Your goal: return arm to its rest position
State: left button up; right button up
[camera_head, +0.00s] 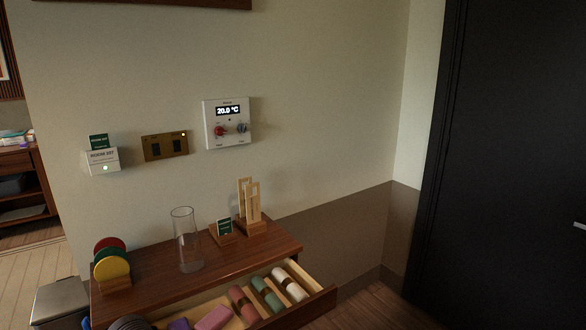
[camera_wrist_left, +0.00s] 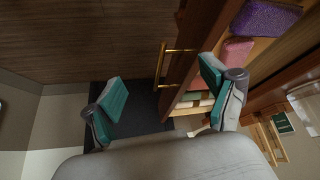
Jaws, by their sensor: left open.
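My left gripper (camera_wrist_left: 163,86) shows in the left wrist view with its two teal-padded fingers wide apart and nothing between them. Beyond the fingers is the open drawer (camera_wrist_left: 190,62) with a brass handle (camera_wrist_left: 162,65) on its front. The handle appears between the fingertips in the picture, but I see no contact. In the head view the drawer (camera_head: 322,303) stands pulled out, with rolled cloths and soft packs inside. I cannot make out either gripper in the head view. My right gripper is not in view.
The wooden cabinet top (camera_head: 150,278) holds a glass vase (camera_head: 186,240), a coaster rack (camera_head: 112,265), a small sign (camera_head: 224,230) and a wooden stand (camera_head: 250,207). A thermostat panel (camera_head: 227,123) is on the wall. A dark door (camera_head: 510,150) stands right. Floor is clear between.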

pick_arm(q)
jog(key=s+d+f, duration=0.2)
jog(key=s+f, duration=0.1)
jog(key=s, duration=0.3)
jog(key=s+d+f, duration=0.3)
jog(key=s, duration=0.2)
jog(key=s+a+n+g+y, duration=0.1)
jog(key=s+a+n+y, duration=0.15)
jog(key=s, duration=0.55)
jog(key=s+a+n+g+y, duration=0.1)
jog(key=s+a+n, duration=0.25)
jog(key=s, duration=0.35)
notch_tip(320, 180, down, 26)
jog(key=s+m, duration=0.1)
jog(key=s+a+f+g, duration=0.2)
jog(key=s+a+f, duration=0.1)
jog(key=s+f, duration=1.3)
jog(key=shift+s+f+m+p, duration=0.25)
jog(key=shift+s+m+p, duration=0.05)
jog(key=shift+s+p, duration=0.1)
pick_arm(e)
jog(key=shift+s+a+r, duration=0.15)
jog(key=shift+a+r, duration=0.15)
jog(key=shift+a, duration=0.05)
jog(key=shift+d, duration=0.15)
